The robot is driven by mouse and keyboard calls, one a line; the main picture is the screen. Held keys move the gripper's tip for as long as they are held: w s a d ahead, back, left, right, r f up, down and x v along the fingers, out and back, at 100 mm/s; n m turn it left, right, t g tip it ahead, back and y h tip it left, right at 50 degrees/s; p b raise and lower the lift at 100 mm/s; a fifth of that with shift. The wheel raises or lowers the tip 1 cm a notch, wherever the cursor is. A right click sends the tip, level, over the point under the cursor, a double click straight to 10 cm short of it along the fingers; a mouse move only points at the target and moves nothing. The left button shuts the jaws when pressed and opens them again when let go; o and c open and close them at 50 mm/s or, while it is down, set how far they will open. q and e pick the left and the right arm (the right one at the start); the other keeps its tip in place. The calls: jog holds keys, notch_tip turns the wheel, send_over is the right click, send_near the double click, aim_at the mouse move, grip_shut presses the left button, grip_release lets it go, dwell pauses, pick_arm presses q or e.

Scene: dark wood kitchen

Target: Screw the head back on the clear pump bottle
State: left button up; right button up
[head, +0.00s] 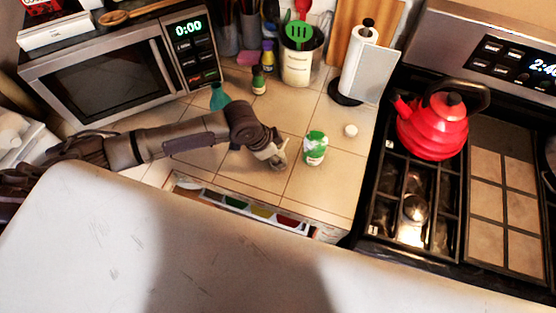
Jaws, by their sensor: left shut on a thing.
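My left gripper (278,158) reaches in from the left over the tiled counter, next to a green and white container. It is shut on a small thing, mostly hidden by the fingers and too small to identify. I cannot make out the clear pump bottle or its head for certain. A small white round thing (350,130) sits on the counter to the right, beyond the container. My right gripper is not in view.
The green and white container (315,149) stands close to the right of my left gripper. Behind are a teal bottle (219,97), a small green bottle (258,82), a utensil crock (297,68) and a paper towel holder (365,65). A microwave (105,75) is left; a red kettle (433,125) is on the stove.

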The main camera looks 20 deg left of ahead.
pick_arm(q)
grip_shut()
jog(key=shift+r+b, duration=0.3)
jog(key=shift+r, duration=0.1)
notch_tip(320, 180, up, 3)
jog(key=shift+w+f+b, duration=0.1)
jog(key=shift+f+b, duration=0.1)
jog(key=shift+b, duration=0.35)
notch_tip(320, 180, up, 8)
jog(key=f+b, duration=0.1)
jog(key=b, duration=0.2)
send_over(315, 145)
jog(key=s+d, duration=0.3)
jog(key=s, duration=0.2)
jog(key=shift+w+a+r, duration=0.25)
